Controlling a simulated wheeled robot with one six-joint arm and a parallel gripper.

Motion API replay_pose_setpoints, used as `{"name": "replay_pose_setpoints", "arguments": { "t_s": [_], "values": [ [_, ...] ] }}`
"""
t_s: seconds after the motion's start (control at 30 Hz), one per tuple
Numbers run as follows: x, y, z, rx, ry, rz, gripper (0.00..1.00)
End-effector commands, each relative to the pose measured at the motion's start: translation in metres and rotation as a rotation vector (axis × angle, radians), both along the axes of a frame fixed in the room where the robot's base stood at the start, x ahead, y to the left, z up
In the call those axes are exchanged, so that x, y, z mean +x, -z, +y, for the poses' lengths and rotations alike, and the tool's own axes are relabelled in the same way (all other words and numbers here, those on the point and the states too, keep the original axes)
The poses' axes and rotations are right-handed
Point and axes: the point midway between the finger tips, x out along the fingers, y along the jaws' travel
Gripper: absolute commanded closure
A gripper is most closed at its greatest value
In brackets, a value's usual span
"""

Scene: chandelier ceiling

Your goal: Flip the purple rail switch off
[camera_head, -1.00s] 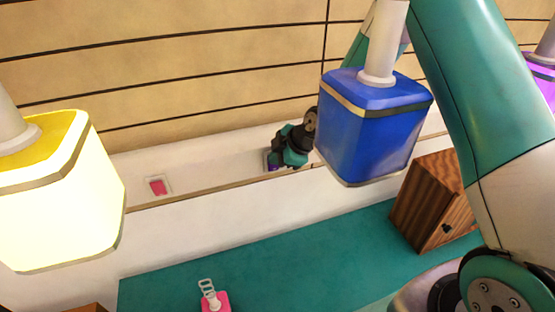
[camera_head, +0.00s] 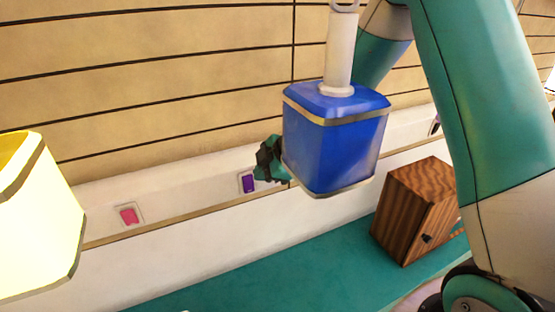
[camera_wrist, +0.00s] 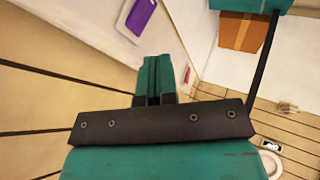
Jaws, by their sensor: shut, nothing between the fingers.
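The purple rail switch (camera_head: 249,183) sits in a pale frame on the white rail along the wall, left of the blue lamp. It also shows at the top of the wrist view (camera_wrist: 140,16), partly cut off by the edge. I cannot tell its rocker position. My gripper (camera_head: 266,163) is just right of the switch in the head view, apart from it, and partly hidden behind the blue lamp. In the wrist view my fingers (camera_wrist: 154,72) are together and empty, with the switch beyond and left of their tips.
A blue hanging lamp (camera_head: 334,145) blocks part of the head view. A lit yellow lamp (camera_head: 35,215) hangs at left. A pink switch (camera_head: 128,216) is farther left on the rail. A wooden cabinet (camera_head: 408,215) stands on the teal surface (camera_head: 300,265), which is otherwise largely clear.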

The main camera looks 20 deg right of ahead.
Motion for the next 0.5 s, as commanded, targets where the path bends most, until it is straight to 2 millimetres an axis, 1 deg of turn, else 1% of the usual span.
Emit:
{"name": "replay_pose_setpoints", "arguments": {
  "t_s": [0.03,0.2,0.3,0.5],
  "values": [
    [-0.001,-0.007,-0.005,0.000,0.002,-0.006,1.00],
    [-0.009,-0.035,-0.018,0.000,0.002,-0.004,1.00],
    [-0.012,-0.048,-0.023,0.000,0.001,-0.003,1.00],
    [-0.016,-0.061,-0.028,-0.001,0.000,0.001,1.00]
  ]
}}
